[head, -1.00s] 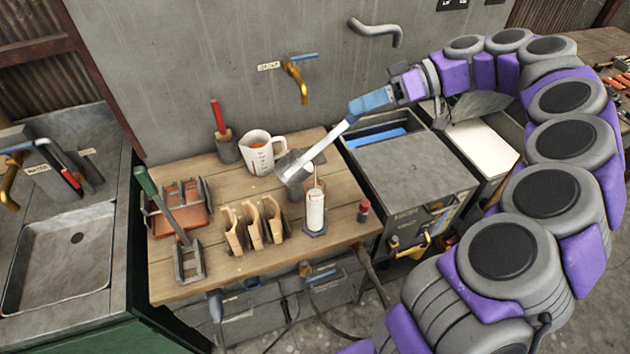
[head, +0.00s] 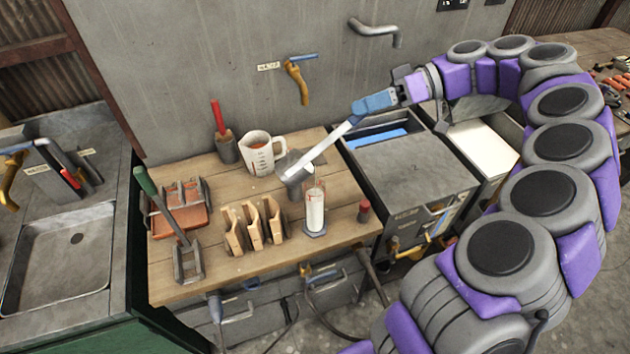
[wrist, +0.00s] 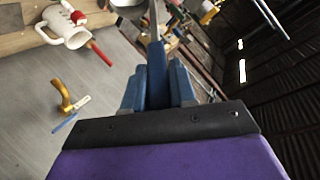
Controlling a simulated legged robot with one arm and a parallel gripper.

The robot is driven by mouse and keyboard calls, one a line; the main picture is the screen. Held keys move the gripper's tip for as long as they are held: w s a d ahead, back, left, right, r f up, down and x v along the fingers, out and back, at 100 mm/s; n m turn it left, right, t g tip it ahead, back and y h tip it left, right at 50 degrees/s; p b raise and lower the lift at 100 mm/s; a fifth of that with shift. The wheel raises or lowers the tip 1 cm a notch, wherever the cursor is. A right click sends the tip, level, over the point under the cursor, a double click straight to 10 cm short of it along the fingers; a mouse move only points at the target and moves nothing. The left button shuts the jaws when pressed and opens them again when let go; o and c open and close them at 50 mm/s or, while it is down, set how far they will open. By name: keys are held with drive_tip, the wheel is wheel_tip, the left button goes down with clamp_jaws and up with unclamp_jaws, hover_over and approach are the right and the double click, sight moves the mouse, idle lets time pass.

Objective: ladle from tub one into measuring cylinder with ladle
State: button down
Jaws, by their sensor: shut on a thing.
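My gripper (head: 385,98) is shut on the blue handle of the ladle (head: 333,142). The ladle's metal shaft slopes down to the left, and its grey bowl is just behind and left of the measuring cylinder (head: 315,210) in the picture. I cannot tell whether they touch or what the bowl holds. The cylinder stands upright on the wooden bench, pale with red marks near its top. In the wrist view the handle (wrist: 156,75) sits between the blue fingers, and the bowl is cut off at the top. An open tub (head: 385,133) with blue contents stands right of the bench; its number is not readable.
Wooden racks (head: 252,226), a small red-capped bottle (head: 364,210), a red-handled tool in a holder (head: 226,146) and an orange tray (head: 180,210) share the bench. A brass tap (head: 296,78) projects from the wall.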

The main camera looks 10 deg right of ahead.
drive_tip(key=shift+d, duration=0.1)
drive_tip(key=shift+w+d+f, duration=0.1)
drive_tip(key=shift+d+f, duration=0.15)
drive_tip(key=shift+f, duration=0.1)
drive_tip(key=shift+w+d+f+y+b, duration=0.2)
drive_tip(key=shift+d+f+y+b, duration=0.2)
drive_tip(key=shift+d+f+y, duration=0.4)
idle(1.6)
drive_tip(key=shift+d+f, duration=0.15)
drive_tip(key=shift+f, duration=0.05)
idle(0.6)
drive_tip(key=shift+w+d+f+m+y+p, duration=0.1)
drive_tip(key=shift+d+f+m+y+p, duration=0.05)
drive_tip(key=shift+f+m+y+p, duration=0.15)
drive_tip(key=shift+d+f+p, duration=0.15)
drive_tip(key=shift+f+p, duration=0.05)
drive_tip(key=shift+p, duration=0.5)
idle(0.5)
drive_tip(key=a+r+h, duration=0.1)
drive_tip(key=a+r, duration=0.1)
drive_tip(key=s+a+r+h, duration=0.1)
drive_tip(key=a+r+h, duration=0.1)
drive_tip(key=s+a+r+n+h+b, duration=0.1)
drive_tip(key=a+r, duration=0.1)
drive_tip(key=a, duration=0.1)
drive_tip(key=shift+r, duration=0.2)
drive_tip(key=shift+w+h, duration=0.15)
drive_tip(key=shift+h, duration=0.15)
